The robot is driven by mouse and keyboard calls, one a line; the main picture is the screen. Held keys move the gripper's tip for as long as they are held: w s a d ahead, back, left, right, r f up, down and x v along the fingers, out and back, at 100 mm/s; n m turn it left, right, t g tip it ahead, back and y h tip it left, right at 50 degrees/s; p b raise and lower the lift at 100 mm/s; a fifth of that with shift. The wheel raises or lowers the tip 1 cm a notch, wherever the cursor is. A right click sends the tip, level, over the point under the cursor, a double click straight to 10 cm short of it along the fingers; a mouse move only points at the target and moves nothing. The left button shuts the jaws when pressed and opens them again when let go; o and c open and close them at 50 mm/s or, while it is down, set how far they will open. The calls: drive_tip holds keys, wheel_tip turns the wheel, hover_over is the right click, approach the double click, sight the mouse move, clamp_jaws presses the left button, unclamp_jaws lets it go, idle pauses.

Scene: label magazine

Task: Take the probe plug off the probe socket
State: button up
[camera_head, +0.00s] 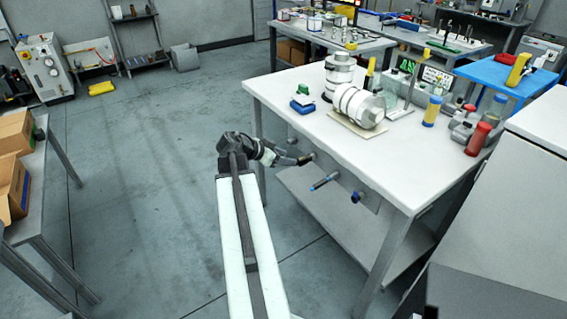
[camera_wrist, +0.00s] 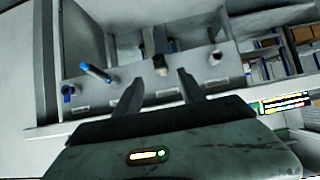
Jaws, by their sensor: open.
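A grey panel (camera_wrist: 200,82) under the white workbench carries a row of plugs and sockets with small labels that I cannot read. A short dark plug with a pale tip (camera_wrist: 160,63), likely the probe plug, stands out of the panel between my fingertips as seen in the wrist view; its end shows beside my gripper in the head view (camera_head: 311,156). My gripper (camera_wrist: 160,78) is open and empty, pointing at the panel; it also shows in the head view (camera_head: 297,160). I cannot tell the remaining distance to the plug. The socket behind it is mostly hidden.
A long blue plug (camera_wrist: 95,72) and a blue ring-shaped fitting (camera_wrist: 68,92) sit on one side of the plug, another fitting (camera_wrist: 216,56) on the other. The workbench top (camera_head: 290,90) overhangs the panel; a lower shelf (camera_head: 335,225) lies below.

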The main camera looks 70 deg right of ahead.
sight(298, 160)
drive_tip(key=b+x, duration=0.4)
drive_tip(key=x, duration=0.2)
drive_tip(key=shift+d+f, duration=0.1)
drive_tip(key=shift+f, duration=0.2)
drive_tip(key=shift+s+d+f, duration=0.25)
drive_tip(key=shift+s+d, duration=0.05)
drive_tip(key=shift+d, duration=0.2)
clamp_jaws()
drive_tip(key=shift+w+a, duration=0.1)
drive_tip(key=shift+a, duration=0.05)
drive_tip(key=shift+w+a, duration=0.55)
drive_tip(key=shift+a, duration=0.4)
drive_tip(key=shift+w+a, duration=0.6)
drive_tip(key=shift+a, duration=0.35)
drive_tip(key=shift+r, duration=0.1)
